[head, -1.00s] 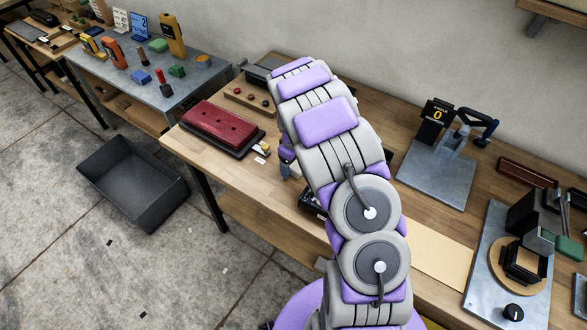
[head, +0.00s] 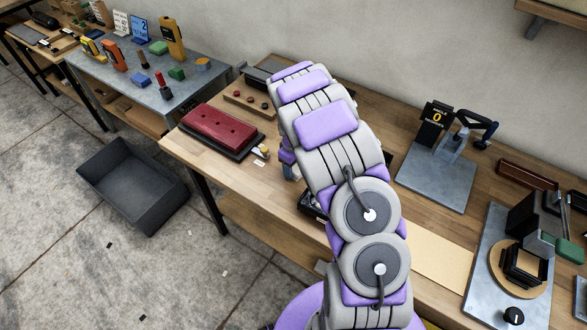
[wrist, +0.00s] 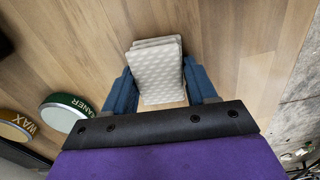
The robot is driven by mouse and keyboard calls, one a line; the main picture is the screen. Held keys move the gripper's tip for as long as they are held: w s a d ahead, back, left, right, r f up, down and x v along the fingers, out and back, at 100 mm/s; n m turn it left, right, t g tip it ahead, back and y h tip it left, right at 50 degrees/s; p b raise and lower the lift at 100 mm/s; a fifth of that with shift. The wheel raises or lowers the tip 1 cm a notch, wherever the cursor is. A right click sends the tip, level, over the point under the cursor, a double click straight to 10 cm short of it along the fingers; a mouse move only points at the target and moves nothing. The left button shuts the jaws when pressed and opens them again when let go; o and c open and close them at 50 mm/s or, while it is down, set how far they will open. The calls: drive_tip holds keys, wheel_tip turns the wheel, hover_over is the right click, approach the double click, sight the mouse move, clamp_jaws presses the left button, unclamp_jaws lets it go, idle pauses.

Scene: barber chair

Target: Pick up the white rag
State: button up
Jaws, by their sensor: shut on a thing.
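The white rag (wrist: 158,72) shows in the wrist view as a folded, textured stack between the two blue fingers of my gripper (wrist: 159,80). The fingers press on its left and right sides, so my gripper is shut on it. Wood grain of the bench lies behind it; I cannot tell whether the rag touches the wood. In the head view my arm hides the rag, and only a small bluish part of the gripper (head: 290,172) shows at the arm's left edge.
Two round tins, a green one (wrist: 65,110) and an amber one marked WAX (wrist: 16,125), stand left of the gripper. A red padded block (head: 218,132) lies left on the wooden bench (head: 330,232). A metal stand (head: 440,175) is at right. The bench edge is near.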

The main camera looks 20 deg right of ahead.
sight(294, 167)
wheel_tip(294, 167, up, 10)
drive_tip(key=p, duration=0.2)
idle(0.3)
